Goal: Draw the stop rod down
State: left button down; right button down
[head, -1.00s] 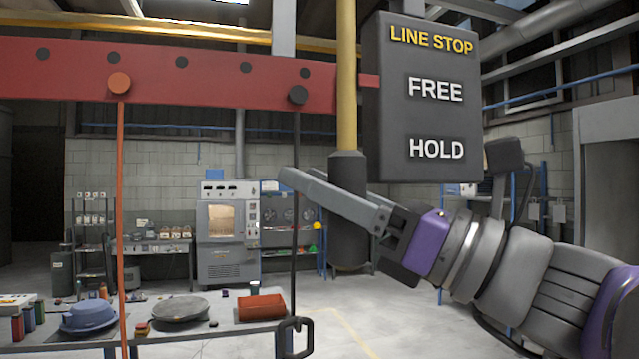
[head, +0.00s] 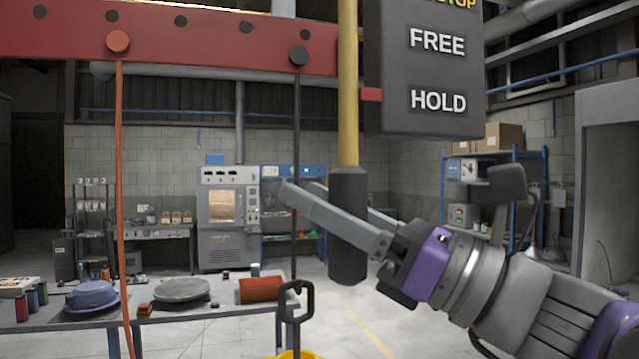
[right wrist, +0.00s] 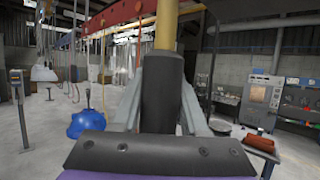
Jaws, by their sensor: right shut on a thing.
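The stop rod is a yellow pole (head: 347,90) with a thick black grip (head: 348,265) at its lower end. My right gripper (head: 299,189) is shut on the black grip, one finger in front and one behind. In the right wrist view the grip (right wrist: 162,100) stands upright between the two fingers. A small red tab (head: 371,94) beside the rod is close to level with HOLD on the dark sign (head: 432,75), below FREE. The top of the sign is cut off. My left gripper is not in view.
A red beam (head: 220,46) crosses overhead at left. An orange cord (head: 119,200) and a dark rod with a black loop handle (head: 294,310) hang from it. A table (head: 210,325) at lower left carries a blue bowl, a round tray and a red bin. Shelves stand behind.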

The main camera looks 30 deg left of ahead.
jog(key=shift+f, duration=0.15)
jog(key=c, duration=0.7)
grip_release()
jog(key=b+v, duration=0.2)
jog(key=v, duration=0.8)
jog(key=shift+d, duration=0.4)
jog(key=shift+w+f, duration=0.1)
